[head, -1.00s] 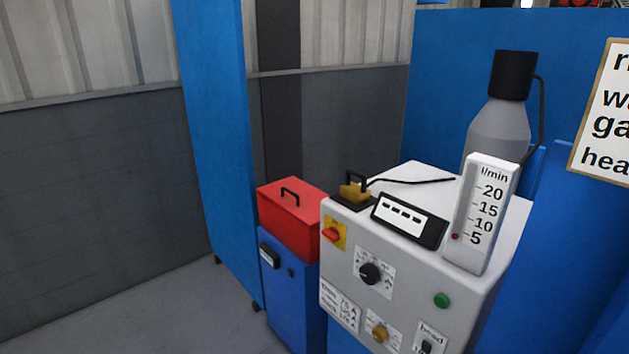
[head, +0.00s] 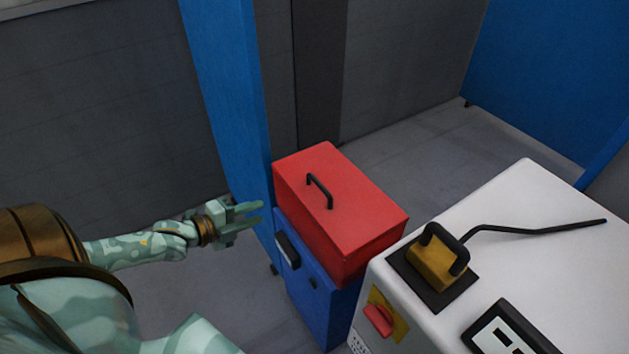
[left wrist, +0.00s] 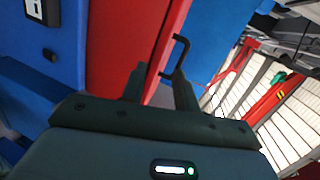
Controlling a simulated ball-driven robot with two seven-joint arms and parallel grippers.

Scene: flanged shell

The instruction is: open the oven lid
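The oven is a blue box (head: 318,302) with a red lid (head: 360,221) on top, and the lid looks shut. A black bar handle (head: 319,191) stands on the lid's top. My left gripper (head: 259,214) is open and empty, just left of the oven, with its fingers pointing toward it. In the left wrist view the red lid (left wrist: 118,40) lies ahead of the open fingers, and the handle (left wrist: 178,52) shows past the right-hand finger. No contact is visible. My right gripper is not in view.
A white machine cabinet (head: 500,270) stands right of the oven, with a yellow block with a black handle (head: 437,262) and a black rod on its top. A blue post (head: 231,110) stands close behind the oven's left side. Bare grey floor (head: 215,300) lies left of the oven.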

